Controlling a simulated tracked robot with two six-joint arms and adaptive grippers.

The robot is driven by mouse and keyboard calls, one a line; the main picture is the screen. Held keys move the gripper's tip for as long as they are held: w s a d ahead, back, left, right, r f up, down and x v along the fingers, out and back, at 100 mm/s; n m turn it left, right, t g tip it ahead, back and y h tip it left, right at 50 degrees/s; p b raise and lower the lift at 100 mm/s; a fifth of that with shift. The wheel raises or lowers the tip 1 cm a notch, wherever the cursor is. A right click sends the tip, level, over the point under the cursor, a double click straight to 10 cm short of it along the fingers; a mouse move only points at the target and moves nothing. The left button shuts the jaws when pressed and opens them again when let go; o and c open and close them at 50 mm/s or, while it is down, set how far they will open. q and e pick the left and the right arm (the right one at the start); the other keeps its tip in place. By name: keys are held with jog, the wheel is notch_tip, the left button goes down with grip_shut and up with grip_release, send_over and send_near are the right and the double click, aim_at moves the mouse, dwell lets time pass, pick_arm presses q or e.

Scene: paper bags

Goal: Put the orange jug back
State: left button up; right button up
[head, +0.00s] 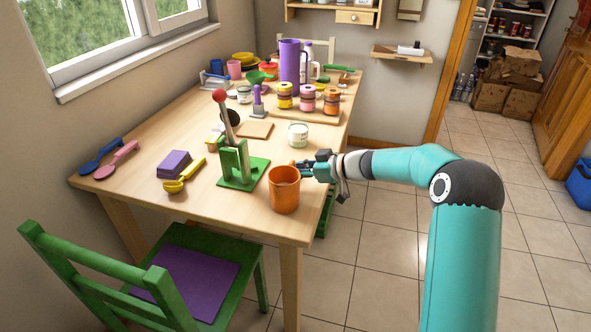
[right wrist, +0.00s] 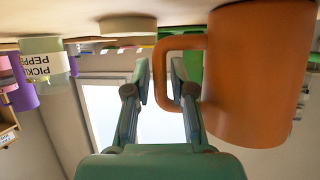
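The orange jug (head: 284,190) stands upright on the wooden table near its front right corner. In the right wrist view, which is upside down, the jug (right wrist: 258,75) fills the right side with its handle (right wrist: 161,75) toward the middle. My right gripper (head: 306,168) is at the handle side of the jug. In the wrist view its two fingers (right wrist: 162,82) are apart, one on each side of the handle's upright bar, with gaps showing. Whether either finger touches the handle I cannot tell. My left gripper is not in view.
A green press with a red-knobbed lever (head: 240,165) stands just left of the jug. A glass jar (head: 298,134) sits behind it. A purple box (head: 174,164) and yellow scoop (head: 184,177) lie farther left. A green chair (head: 180,270) is at the front.

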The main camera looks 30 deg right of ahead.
jog(key=shift+o, duration=0.6)
jog(key=shift+r, duration=0.15)
jog(key=shift+s+d+r, duration=0.2)
jog(key=shift+s, duration=0.05)
jog(key=p+v, duration=0.1)
jog(key=v, duration=1)
jog(key=shift+p, duration=0.35)
jog(key=shift+s, duration=0.1)
